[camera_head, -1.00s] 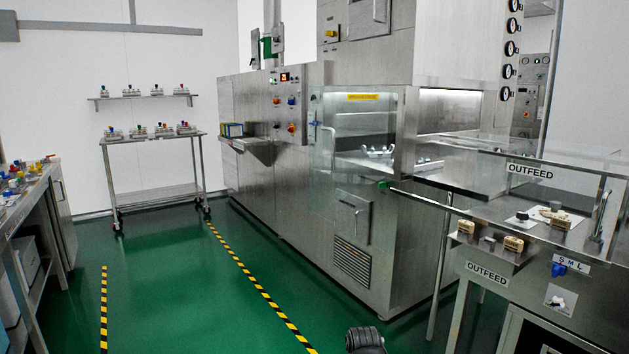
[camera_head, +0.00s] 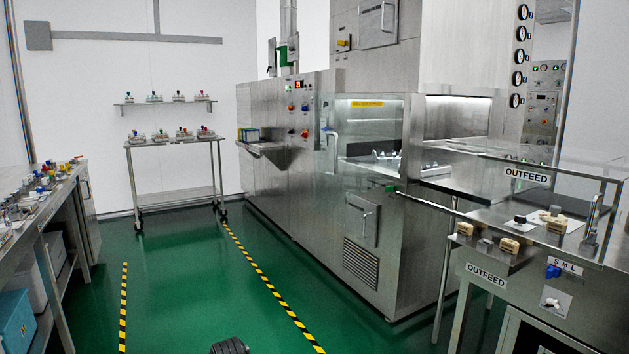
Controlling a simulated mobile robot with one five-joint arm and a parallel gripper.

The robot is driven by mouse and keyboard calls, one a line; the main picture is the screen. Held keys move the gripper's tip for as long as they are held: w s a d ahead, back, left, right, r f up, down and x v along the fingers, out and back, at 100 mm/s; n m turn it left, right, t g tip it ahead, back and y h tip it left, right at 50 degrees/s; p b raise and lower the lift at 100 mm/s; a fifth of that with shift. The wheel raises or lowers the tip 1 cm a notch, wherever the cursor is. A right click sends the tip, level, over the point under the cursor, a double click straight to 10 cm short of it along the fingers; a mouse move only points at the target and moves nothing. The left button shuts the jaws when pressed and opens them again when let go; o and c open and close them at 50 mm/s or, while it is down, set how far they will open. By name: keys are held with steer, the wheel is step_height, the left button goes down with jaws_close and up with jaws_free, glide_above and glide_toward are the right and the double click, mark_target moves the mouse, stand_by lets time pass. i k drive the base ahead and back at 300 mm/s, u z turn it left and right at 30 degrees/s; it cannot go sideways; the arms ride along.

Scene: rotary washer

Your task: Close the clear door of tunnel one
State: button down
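The tunnel washer (camera_head: 290,190) is a long steel machine in the middle of the view. Its lit window bay (camera_head: 368,125) has a yellow label along the top. Racked metal parts show through it. A clear door panel (camera_head: 329,165) with an upright pale handle (camera_head: 331,134) shows at the bay's left side; its exact angle is hard to tell. A dark ribbed piece (camera_head: 230,346), apparently the end of my arm, shows at the bottom edge, well short of the machine. My gripper's fingers cannot be made out.
An outfeed bench (camera_head: 500,222) with knobs and clear guards stands at right, its rail reaching towards the washer. A workbench (camera_head: 40,210) with small parts lines the left. A steel cart (camera_head: 178,195) stands at the back. Green floor (camera_head: 190,280) between striped lines is clear.

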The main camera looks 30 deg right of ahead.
mark_target(364, 104)
steer(key=i, duration=1)
steer(key=u, duration=0.05)
